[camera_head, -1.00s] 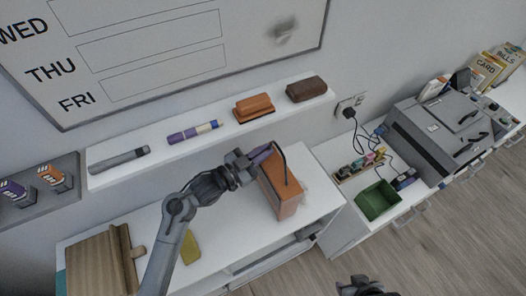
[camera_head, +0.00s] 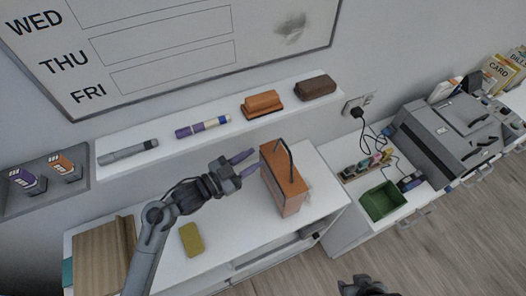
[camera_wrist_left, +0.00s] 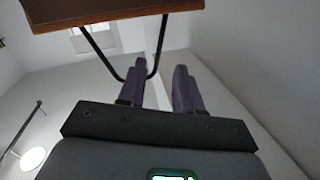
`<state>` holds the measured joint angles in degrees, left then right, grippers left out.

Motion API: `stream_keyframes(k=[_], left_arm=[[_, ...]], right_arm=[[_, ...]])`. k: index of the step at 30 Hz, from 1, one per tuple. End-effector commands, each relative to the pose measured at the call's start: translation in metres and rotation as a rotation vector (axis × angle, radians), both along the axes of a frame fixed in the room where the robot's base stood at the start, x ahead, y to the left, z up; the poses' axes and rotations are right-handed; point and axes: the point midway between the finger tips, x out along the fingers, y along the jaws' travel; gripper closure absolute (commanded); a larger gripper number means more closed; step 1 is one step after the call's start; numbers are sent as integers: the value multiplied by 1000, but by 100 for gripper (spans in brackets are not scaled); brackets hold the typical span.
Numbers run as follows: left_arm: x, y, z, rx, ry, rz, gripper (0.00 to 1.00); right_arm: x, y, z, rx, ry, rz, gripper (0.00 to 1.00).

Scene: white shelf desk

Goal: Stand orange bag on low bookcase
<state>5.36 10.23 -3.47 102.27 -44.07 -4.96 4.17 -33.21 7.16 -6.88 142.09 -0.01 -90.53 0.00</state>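The orange bag (camera_head: 285,184) stands upright on the white top of the low bookcase (camera_head: 235,225), near its right end, with its thin black handle sticking up. My left gripper (camera_head: 255,163) is just left of the bag's upper part, fingers apart and nothing between them. In the left wrist view the bag (camera_wrist_left: 110,10) crosses the top, with its handle hanging down in the picture close to the left purple finger; I cannot tell whether they touch. My right gripper (camera_head: 366,286) shows only as a dark part at the bottom edge.
A wall shelf above holds markers and two erasers (camera_head: 262,104). A yellow-green item (camera_head: 191,239) and a wooden file holder (camera_head: 105,255) are on the bookcase's left. A green bin (camera_head: 383,201) and a printer (camera_head: 450,135) stand right. Bare top lies left of the bag.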

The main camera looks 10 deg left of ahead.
Motion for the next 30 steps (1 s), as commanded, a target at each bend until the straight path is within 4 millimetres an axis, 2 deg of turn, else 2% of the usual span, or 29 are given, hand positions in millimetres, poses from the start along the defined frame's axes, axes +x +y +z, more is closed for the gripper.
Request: stream_keyframes(k=[6, 16, 19, 23, 26, 30], left_arm=[[-23, 25, -1, 2, 0, -1, 66], [-36, 39, -6, 20, 21, 29, 66], [-40, 42, -19, 67, 73, 97, 66], [-53, 56, -47, 163, 207, 251, 66], [-77, 75, -71, 243, 361, 392, 66], [-128, 103, -100, 333, 620, 566, 66]], right_arm=[[0, 0, 1, -1, 0, 1, 57], [0, 1, 1, 3, 0, -2, 57], [0, 1, 1, 5, 0, -4, 57], [0, 2, 1, 8, 0, -6, 57], [0, 2, 1, 9, 0, -6, 57], [0, 2, 1, 9, 0, -6, 57]])
